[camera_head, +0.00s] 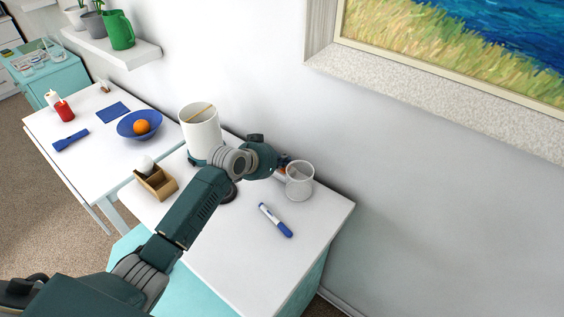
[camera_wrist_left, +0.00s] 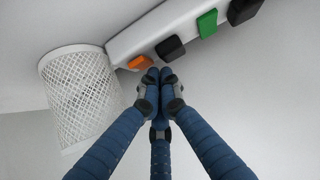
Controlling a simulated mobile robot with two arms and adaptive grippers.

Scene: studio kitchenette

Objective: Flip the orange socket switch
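The orange switch (camera_wrist_left: 140,62) sits at the near end of a white socket strip (camera_wrist_left: 125,42) in the left wrist view. Beside it on the strip are a black switch (camera_wrist_left: 170,47), a green switch (camera_wrist_left: 207,23) and another black one (camera_wrist_left: 243,10). My left gripper (camera_wrist_left: 160,76) has its blue fingers drawn together at the tips, with nothing visible between them. The tips are close to the orange switch and the first black one; I cannot tell whether they touch. In the head view my left gripper (camera_head: 284,160) is by the wall, and the arm mostly hides the strip.
A white mesh cup (camera_head: 300,182) stands right beside the gripper; it also shows in the left wrist view (camera_wrist_left: 80,98). A blue marker (camera_head: 275,220), a white canister (camera_head: 200,132) and a small wooden box (camera_head: 156,184) are on the white desk (camera_head: 312,222). The desk's front right is clear.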

